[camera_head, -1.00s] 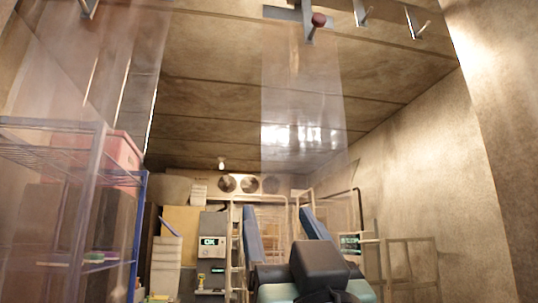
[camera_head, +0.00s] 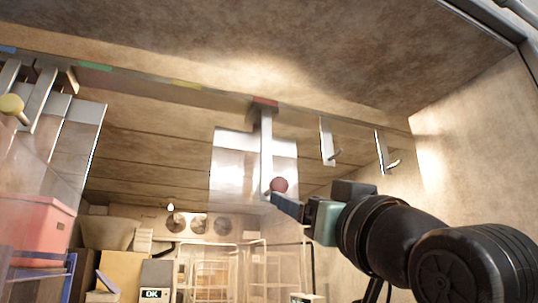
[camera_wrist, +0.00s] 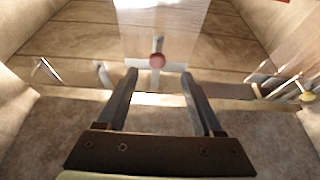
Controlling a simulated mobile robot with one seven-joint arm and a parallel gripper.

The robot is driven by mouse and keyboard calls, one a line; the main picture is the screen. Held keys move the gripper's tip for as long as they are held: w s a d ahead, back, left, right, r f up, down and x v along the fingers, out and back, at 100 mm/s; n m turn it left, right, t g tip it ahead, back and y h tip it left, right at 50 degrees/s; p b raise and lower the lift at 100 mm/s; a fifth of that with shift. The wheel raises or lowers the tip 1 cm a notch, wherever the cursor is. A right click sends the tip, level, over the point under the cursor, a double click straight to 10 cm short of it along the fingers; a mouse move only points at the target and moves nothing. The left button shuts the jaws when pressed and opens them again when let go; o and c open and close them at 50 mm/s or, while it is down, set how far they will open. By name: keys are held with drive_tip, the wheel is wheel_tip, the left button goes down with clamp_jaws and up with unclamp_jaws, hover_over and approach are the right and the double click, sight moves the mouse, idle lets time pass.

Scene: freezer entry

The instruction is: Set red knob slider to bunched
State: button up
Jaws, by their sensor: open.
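The red knob (camera_head: 279,184) sticks out from the lower end of a metal hanger (camera_head: 266,150), which hangs from the overhead rail (camera_head: 225,93) below a red mark (camera_head: 265,101). A clear curtain strip (camera_head: 232,172) hangs with it. My gripper (camera_head: 275,199) is raised close to the knob, seen side-on in the head view. In the wrist view my gripper (camera_wrist: 159,76) is open, and the red knob (camera_wrist: 157,60) shows ahead, between and just past the fingertips. Nothing is between the fingers. Whether a fingertip touches the knob I cannot tell.
Blue, green (camera_head: 95,66) and yellow (camera_head: 185,84) marks line the rail leftward. A yellow knob (camera_head: 12,107) and more strips (camera_head: 72,140) hang at the left. Two bare hooks (camera_head: 327,140) (camera_head: 385,155) hang at the right. A pink bin (camera_head: 38,230) stands lower left.

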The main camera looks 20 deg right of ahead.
sight(281, 184)
drive_tip(key=p+x, duration=0.3)
drive_tip(key=x, duration=0.1)
drive_tip(key=p+x, duration=0.3)
drive_tip(key=x, duration=0.1)
drive_tip(key=r+p+x, duration=0.1)
drive_tip(key=p+x, duration=0.2)
drive_tip(key=x, duration=0.1)
drive_tip(key=shift+d+r, duration=0.2)
drive_tip(key=shift+w, duration=0.5)
clamp_jaws()
idle(0.8)
